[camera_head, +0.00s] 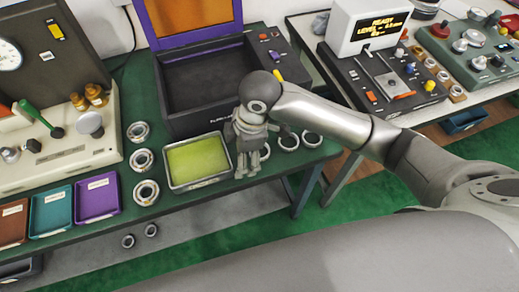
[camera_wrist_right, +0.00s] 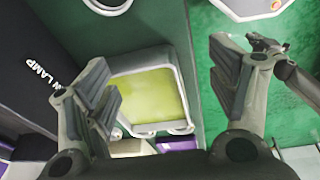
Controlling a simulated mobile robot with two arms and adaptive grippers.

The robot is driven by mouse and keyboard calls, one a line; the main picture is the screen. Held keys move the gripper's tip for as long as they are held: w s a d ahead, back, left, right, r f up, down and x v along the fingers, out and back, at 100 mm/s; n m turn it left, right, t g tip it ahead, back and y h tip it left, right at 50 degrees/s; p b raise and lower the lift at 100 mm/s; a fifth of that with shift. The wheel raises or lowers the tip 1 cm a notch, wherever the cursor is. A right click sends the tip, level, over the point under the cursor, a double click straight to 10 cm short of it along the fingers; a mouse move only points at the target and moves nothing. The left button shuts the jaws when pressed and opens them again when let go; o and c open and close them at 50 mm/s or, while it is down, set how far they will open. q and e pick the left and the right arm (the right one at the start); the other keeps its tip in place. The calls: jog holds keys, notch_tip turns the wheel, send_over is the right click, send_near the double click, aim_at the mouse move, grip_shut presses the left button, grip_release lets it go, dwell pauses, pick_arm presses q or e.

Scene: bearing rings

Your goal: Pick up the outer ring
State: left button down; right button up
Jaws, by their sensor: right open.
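My right gripper (camera_head: 249,170) points down just right of the tray with the yellow-green floor (camera_head: 173,186). It is open; in the right wrist view its fingers (camera_wrist_right: 165,75) are wide apart with nothing between them, and the tray (camera_wrist_right: 171,47) lies beyond. Plain thin grey rings lie on the green table right of the gripper: one (camera_head: 289,149), another (camera_head: 312,146) near the table edge, and one partly hidden behind the gripper. I cannot tell which is the outer ring. A ring part shows at the top of the right wrist view. My left gripper is not in view.
Several thicker bearings (camera_head: 146,203) stand in a column left of the tray. A black open case (camera_head: 188,122) with a purple-framed lid stands behind. Purple (camera_head: 96,217), teal and brown trays lie at left. Two small rings (camera_head: 128,248) lie below the table.

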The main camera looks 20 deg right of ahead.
jog(key=w+d+r+n+h, duration=0.2)
jog(key=w+d+r, duration=0.15)
jog(key=d, duration=0.25)
jog(key=shift+g, duration=0.4)
notch_tip(320, 180, down, 6)
jog(key=shift+w+r, duration=0.15)
jog(key=shift+r, duration=0.1)
jog(key=shift+w+a+f+p, duration=0.1)
jog(key=shift+f+p, duration=0.1)
jog(key=shift+f, duration=0.7)
jog(key=shift+w+d+f+p, duration=0.15)
jog(key=shift+f+p, duration=0.1)
jog(key=shift+f, duration=0.7)
jog(key=shift+w+a+f+p, duration=0.1)
jog(key=shift+a+f+p, duration=0.1)
jog(key=shift+f, duration=0.7)
jog(key=c, duration=1.1)
jog(key=shift+c, duration=0.2)
jog(key=shift+r, duration=0.1)
